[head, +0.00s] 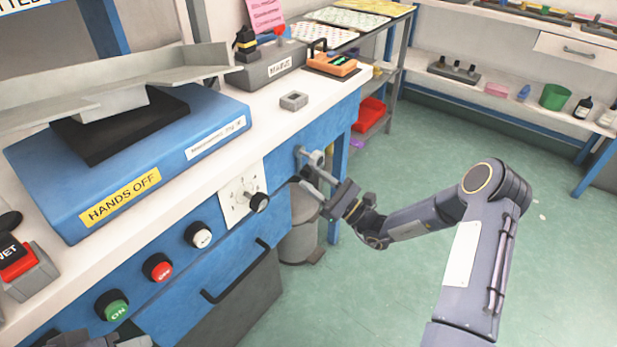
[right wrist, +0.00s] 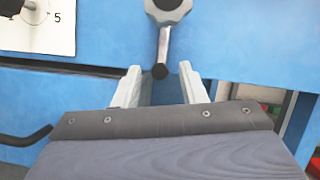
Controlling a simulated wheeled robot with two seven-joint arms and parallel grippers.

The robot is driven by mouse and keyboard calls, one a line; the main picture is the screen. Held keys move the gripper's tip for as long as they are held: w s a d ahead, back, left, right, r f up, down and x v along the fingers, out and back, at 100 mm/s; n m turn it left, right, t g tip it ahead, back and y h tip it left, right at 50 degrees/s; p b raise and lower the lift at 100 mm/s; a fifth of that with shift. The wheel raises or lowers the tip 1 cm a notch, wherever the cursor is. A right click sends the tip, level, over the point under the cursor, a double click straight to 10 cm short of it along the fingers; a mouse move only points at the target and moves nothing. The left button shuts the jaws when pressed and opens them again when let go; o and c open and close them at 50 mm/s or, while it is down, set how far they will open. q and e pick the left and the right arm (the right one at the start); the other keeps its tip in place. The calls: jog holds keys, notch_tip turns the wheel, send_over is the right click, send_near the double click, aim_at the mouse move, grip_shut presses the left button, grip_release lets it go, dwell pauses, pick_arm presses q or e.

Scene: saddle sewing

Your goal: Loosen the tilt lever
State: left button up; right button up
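The tilt lever (head: 313,157) is a grey metal lever on the blue bench front, right of the white dial plate. In the right wrist view the lever (right wrist: 164,45) hangs straight down from a hexagonal hub and ends in a dark tip. My right gripper (head: 318,181) is open at the lever, and its fingers hide part of it in the head view. In the right wrist view my right gripper (right wrist: 159,75) has one pale finger on each side of the dark tip, with gaps showing. Part of my left gripper (head: 105,341) shows at the bottom left edge; its fingers are unclear.
The dial plate (head: 243,197) with a black knob is just left of the lever. Green, red and white buttons (head: 157,267) and a black drawer handle (head: 236,272) are on the front. A grey bin (head: 300,240) stands below.

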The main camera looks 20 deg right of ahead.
jog(key=shift+x, duration=1.2)
